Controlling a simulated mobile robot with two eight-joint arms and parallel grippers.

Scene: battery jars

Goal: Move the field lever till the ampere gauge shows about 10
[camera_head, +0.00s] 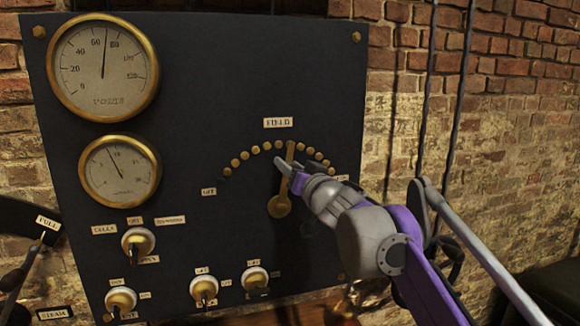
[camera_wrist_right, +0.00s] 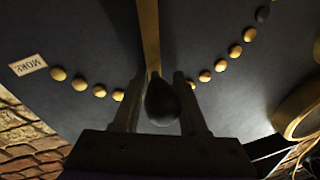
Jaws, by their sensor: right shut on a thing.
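The field lever (camera_head: 290,155) is a brass arm on the dark panel, pivoted at its lower end and pointing almost straight up, slightly right, across an arc of brass studs. My right gripper (camera_head: 283,172) is at the lever from the right. In the right wrist view, its two fingers (camera_wrist_right: 160,98) are shut around the lever's dark knob (camera_wrist_right: 163,103), with the brass arm (camera_wrist_right: 148,35) running beyond it. The ampere gauge (camera_head: 120,185) is the lower brass-rimmed dial; its needle points up and slightly left, near a small number that looks like 10. My left gripper is not in view.
A larger gauge (camera_head: 103,67), reading volts, sits above. A MORE label (camera_wrist_right: 28,64) shows beside the studs. Brick wall (camera_head: 490,150) and dark vertical pipes stand to the right.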

